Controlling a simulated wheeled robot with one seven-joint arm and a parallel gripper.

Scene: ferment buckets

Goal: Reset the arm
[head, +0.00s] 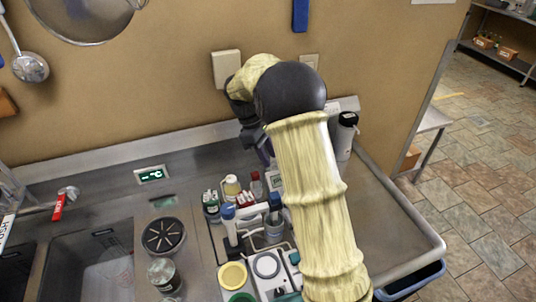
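My arm, in a yellowish sleeve with black joints, rises from the bottom right in the head view and bends over toward the back wall. Its far end points down to my gripper (261,147), which is above the back of the counter near the wall. The gripper is small, dark and partly hidden behind my own arm. I cannot see whether its fingers are apart, or whether anything is between them.
Several small bottles and jars stand left of my arm on the steel counter (185,187), by a yellow-lidded tub (232,275). A dark-topped canister (346,135) stands to its right. The sink (90,260) is at left. The counter's right end is clear.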

